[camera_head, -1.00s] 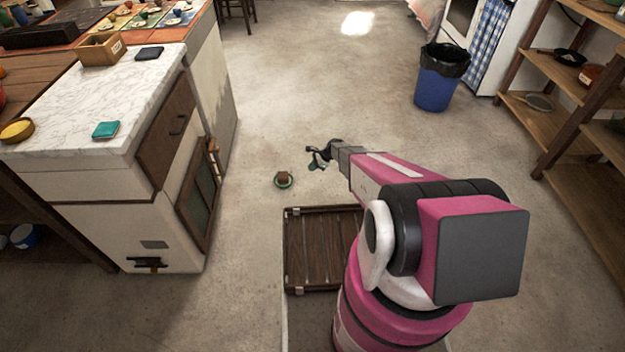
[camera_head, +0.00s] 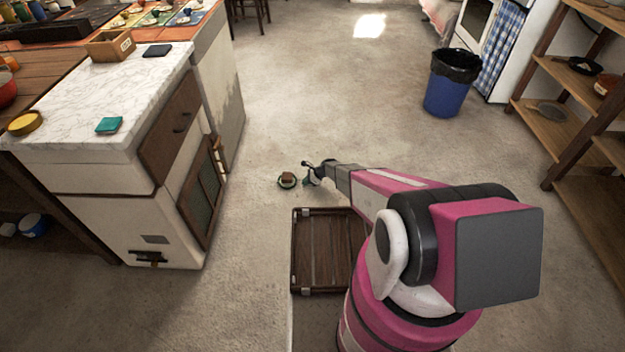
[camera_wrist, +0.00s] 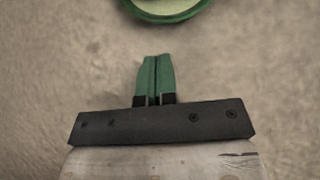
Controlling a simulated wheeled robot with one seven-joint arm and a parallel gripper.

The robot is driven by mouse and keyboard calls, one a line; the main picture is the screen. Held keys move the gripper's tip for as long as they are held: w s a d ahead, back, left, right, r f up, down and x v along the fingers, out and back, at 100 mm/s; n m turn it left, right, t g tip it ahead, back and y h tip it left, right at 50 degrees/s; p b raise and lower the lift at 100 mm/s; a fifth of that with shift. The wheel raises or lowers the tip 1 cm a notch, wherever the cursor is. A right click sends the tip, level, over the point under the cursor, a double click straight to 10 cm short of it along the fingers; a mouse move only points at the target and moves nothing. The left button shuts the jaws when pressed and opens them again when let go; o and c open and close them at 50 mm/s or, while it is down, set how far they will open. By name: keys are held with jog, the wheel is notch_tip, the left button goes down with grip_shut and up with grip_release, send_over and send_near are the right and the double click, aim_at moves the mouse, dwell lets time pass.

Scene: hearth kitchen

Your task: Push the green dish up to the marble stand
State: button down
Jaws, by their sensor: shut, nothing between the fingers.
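The green dish (camera_head: 286,186) is a small round dish on the concrete floor, with a brown block on it. Part of its green rim (camera_wrist: 165,17) shows at the top of the wrist view. My gripper (camera_head: 305,181) is low, just to the right of the dish. In the wrist view its green fingertips (camera_wrist: 155,58) are shut together and empty, with a strip of floor between them and the rim. The marble-topped stand (camera_head: 105,85) is a white cabinet to the left, with open floor between it and the dish.
A blue bin (camera_head: 446,95) stands at the upper right near wooden shelves (camera_head: 565,130). A teal square (camera_head: 109,125), a yellow round tin (camera_head: 25,123) and a wooden box (camera_head: 110,46) sit on the marble top. The floor beyond the dish is clear.

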aim_at(300, 185)
jog(key=shift+a+r, duration=0.15)
jog(key=shift+a, duration=1.45)
jog(key=a, duration=2.7)
jog(key=shift+w, duration=0.3)
